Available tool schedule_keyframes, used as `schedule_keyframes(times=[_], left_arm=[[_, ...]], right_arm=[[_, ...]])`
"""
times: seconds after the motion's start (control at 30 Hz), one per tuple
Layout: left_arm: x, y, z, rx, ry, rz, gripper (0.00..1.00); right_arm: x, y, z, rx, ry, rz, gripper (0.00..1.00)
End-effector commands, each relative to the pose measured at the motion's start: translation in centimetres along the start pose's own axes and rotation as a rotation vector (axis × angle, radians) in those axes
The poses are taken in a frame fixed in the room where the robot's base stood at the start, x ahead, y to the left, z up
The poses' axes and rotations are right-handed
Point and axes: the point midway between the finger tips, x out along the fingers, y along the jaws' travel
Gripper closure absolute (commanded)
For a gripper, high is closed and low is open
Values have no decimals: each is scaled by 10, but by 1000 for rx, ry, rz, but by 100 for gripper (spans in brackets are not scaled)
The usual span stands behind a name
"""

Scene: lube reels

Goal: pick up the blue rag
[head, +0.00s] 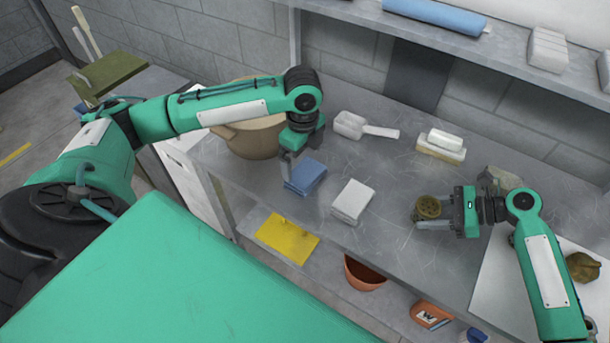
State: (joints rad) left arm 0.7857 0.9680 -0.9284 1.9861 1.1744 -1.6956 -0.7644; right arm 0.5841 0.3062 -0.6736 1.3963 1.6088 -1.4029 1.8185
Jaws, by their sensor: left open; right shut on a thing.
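The blue rag (308,177) lies folded on the grey metal bench, left of a folded white cloth (352,200). My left gripper (287,172) points down at the left edge of the blue rag. It is open, and its fingers partly overlap the rag in this view; I cannot tell whether they touch it. My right gripper (440,213) is shut on a round brown-yellow object (428,208) over the right part of the bench.
A tan pot (250,138) stands behind my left forearm. A white scoop (364,128) and stacked bars (442,146) lie farther back. A yellow cloth (287,236) and an orange bowl (364,273) are on the lower shelf. The bench between white cloth and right gripper is clear.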

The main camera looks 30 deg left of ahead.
Motion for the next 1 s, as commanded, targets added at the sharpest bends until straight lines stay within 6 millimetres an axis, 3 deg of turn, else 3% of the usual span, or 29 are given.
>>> schedule_keyframes(times=[0.4, 0.63, 0.67, 0.8, 1.0], left_arm=[[48, 1, -7, -1, 0, 0, 0], [52, 0, -7, 0, 0, -2, 0], [52, 0, -7, 0, 0, -2, 2], [52, 0, -7, 0, 1, -2, 29], [51, 0, -7, 0, 1, -2, 32]], right_arm=[[0, 0, 0, 0, 0, 0, 65], [0, 0, 0, 0, 0, 0, 65], [0, 0, 0, 0, 0, 0, 65], [0, 0, 0, 0, 0, 0, 65], [0, 0, 0, 0, 0, 0, 65]])
